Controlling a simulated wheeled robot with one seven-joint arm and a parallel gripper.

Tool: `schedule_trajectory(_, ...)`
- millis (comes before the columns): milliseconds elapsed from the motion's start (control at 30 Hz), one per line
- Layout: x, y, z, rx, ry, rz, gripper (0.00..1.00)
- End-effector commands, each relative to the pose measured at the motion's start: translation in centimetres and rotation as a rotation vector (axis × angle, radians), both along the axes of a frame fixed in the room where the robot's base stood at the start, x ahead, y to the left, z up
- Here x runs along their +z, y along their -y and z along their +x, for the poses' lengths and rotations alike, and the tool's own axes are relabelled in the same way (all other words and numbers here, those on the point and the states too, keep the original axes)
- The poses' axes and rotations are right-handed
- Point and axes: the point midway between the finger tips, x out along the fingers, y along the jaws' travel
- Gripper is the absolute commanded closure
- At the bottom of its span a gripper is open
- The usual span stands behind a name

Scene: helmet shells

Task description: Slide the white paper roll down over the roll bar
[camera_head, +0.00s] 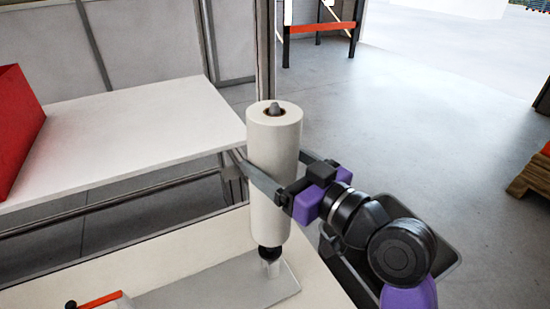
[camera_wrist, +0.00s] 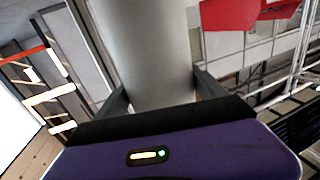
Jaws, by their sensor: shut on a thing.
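The white paper roll (camera_head: 270,185) stands upright in the head view, above a grey base plate (camera_head: 215,290). The rounded grey tip of the roll bar (camera_head: 275,106) shows in the brown core at the roll's top, so the roll is around the bar. A black collar (camera_head: 270,254) shows directly under the roll's lower end; I cannot tell whether they touch. My gripper (camera_head: 268,154) is shut on the roll from the right, one finger on each side. The roll also fills the middle of the wrist view (camera_wrist: 155,50). Most of the bar is hidden inside the roll.
A white table (camera_head: 120,130) with a red bin (camera_head: 18,125) stands behind at the left. A red-handled item (camera_head: 100,300) lies at the near edge of the work table (camera_head: 150,262). A wooden pallet (camera_head: 530,180) is at the far right. The floor behind my arm is open.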

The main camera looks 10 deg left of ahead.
Motion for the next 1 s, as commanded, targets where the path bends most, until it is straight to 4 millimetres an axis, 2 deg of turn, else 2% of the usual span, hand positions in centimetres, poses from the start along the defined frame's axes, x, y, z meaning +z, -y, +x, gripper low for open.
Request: schedule_trajectory(1000,-5.2,-0.1,-0.1,-0.001,0.006,0.004,0.92)
